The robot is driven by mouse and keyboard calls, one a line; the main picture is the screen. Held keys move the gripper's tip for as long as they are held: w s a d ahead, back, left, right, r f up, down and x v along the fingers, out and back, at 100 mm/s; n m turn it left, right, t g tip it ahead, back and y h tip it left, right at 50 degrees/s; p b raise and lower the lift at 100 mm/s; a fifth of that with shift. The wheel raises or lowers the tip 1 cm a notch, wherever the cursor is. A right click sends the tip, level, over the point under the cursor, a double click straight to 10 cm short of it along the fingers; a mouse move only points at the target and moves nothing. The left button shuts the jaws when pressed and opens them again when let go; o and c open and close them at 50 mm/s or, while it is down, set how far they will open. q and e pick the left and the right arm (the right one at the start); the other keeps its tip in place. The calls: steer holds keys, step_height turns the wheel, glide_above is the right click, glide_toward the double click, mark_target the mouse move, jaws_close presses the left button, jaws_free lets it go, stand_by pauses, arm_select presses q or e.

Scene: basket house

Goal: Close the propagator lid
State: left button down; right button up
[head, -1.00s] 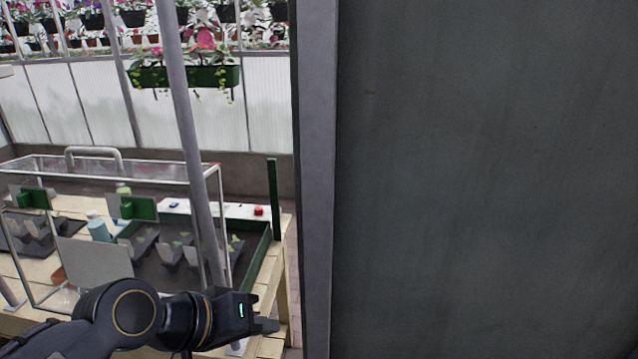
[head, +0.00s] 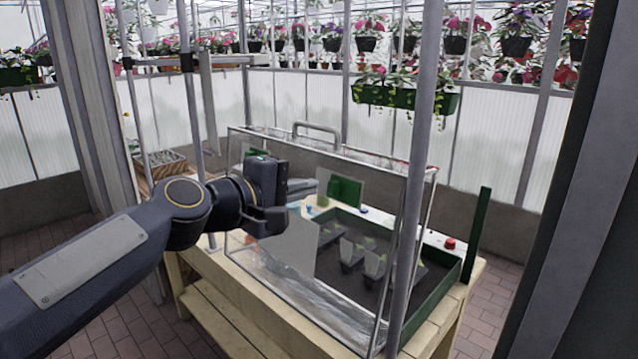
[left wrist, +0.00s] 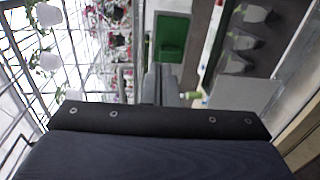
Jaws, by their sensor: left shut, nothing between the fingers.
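The propagator has a clear lid in a thin metal frame (head: 333,148), with a grey handle (head: 317,128) on top. Its near clear face stands upright, and I cannot tell how far the lid is open. Beneath and behind it, a dark green-edged tray (head: 452,285) holds several small pots with seedlings. My left gripper (head: 284,204) is shut and empty, in front of the upper left part of the clear face. I cannot tell whether it touches it. Its fingers show in the left wrist view (left wrist: 165,82). My right gripper is not in view.
The propagator stands on a wooden bench (head: 225,310). A grey post (head: 415,170) stands close in front of its right part. A dark green upright (head: 479,233) and a red knob (head: 449,243) are at the right end. A large dark surface (head: 590,230) blocks the far right.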

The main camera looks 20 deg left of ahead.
mark_target(332, 183)
arm_select(q)
steer(key=shift+x, duration=1.95)
